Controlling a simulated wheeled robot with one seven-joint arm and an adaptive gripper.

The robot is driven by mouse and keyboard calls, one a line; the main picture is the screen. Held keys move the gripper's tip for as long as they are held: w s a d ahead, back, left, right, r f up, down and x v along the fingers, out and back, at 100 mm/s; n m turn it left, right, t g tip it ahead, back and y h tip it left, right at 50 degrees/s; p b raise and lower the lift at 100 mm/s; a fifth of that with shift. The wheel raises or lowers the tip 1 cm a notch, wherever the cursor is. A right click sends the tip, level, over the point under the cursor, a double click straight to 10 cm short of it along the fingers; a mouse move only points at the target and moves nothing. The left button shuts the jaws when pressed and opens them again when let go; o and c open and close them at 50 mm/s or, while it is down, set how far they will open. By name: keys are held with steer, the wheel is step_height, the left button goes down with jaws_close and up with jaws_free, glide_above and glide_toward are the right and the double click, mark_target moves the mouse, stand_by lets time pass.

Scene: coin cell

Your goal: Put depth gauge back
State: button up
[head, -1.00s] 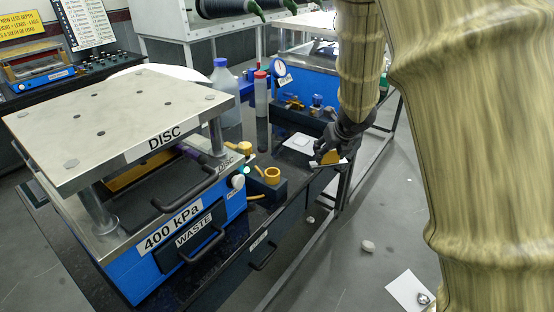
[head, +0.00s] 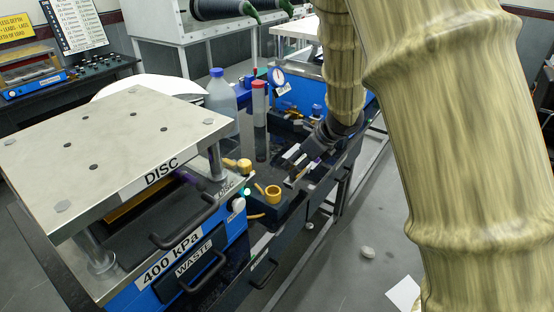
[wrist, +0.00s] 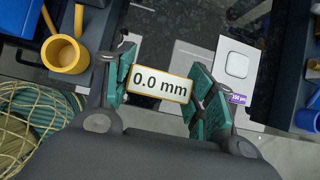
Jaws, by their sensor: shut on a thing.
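The depth gauge (wrist: 161,87) is a small yellow-framed block with a white display reading "0.0 mm". In the wrist view it sits between the two green-padded fingers of my gripper (wrist: 164,80), which is shut on it. In the head view my gripper (head: 300,158) hangs over the dark bench, right of the DISC press, and the gauge is hard to make out there. A yellow ring-shaped holder (head: 273,194) stands on a dark block at the bench's near side; it also shows upper left in the wrist view (wrist: 65,53).
The DISC press (head: 120,140) with its black handles stands at the left. A grey bottle (head: 220,98) and a red-capped bottle (head: 259,105) stand behind the gripper. A white square piece (wrist: 237,63) lies on a pale plate.

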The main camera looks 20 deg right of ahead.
steer(key=shift+w+a+f+p, duration=0.55)
steer(key=shift+w+a+f, duration=0.15)
steer(key=shift+w, duration=0.4)
steer(key=shift+w+a+f+p, duration=0.6)
steer(key=shift+w+a+f, duration=0.05)
steer(key=shift+w, duration=0.5)
steer(key=shift+w+a+f+p, duration=0.55)
steer(key=shift+w+a+f, duration=0.15)
steer(key=shift+w, duration=0.4)
steer(key=shift+f, duration=0.1)
steer(key=o, duration=1.2)
steer(key=b+v, duration=0.2)
steer(key=v, duration=1)
